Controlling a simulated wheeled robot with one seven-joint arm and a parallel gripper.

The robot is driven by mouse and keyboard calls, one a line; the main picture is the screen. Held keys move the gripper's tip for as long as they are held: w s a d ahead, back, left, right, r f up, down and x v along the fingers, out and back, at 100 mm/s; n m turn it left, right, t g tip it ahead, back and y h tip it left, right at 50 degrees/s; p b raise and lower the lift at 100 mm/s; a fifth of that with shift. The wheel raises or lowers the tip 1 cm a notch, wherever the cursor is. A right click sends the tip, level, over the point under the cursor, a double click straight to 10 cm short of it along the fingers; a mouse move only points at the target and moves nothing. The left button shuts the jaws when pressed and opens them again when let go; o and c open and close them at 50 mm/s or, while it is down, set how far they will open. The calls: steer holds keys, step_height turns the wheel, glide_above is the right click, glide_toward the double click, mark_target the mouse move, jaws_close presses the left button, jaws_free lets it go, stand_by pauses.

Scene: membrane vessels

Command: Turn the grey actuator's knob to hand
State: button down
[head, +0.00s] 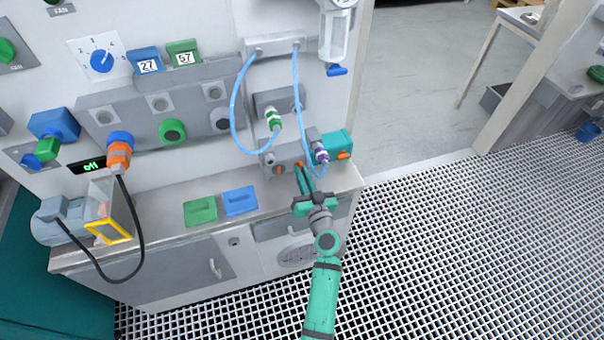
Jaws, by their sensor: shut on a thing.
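The grey actuator (270,160) is a small grey block low on the panel, just above the bench top at its right end. A small orange part (279,170) shows on its front. My gripper (303,170) reaches up to the actuator's front, right of that orange part. Its teal fingers are shut on a small part there, which looks to be the knob. The fingers hide most of that part, so its marking and the way it points cannot be read.
A teal actuator (336,143) with an orange knob stands close on the right. A purple-collared plug (320,154) and blue hoses (236,115) hang close by. Green (200,212) and blue (240,202) blocks lie on the bench top. The grating floor is clear at right.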

steer(key=shift+f+n, duration=0.15)
steer(key=shift+n, duration=0.35)
steer(key=c, duration=1.8)
jaws_free()
steer(key=shift+c, duration=0.2)
steer(key=shift+s+d, duration=0.15)
steer(key=v, duration=1)
steer(key=shift+s, duration=0.2)
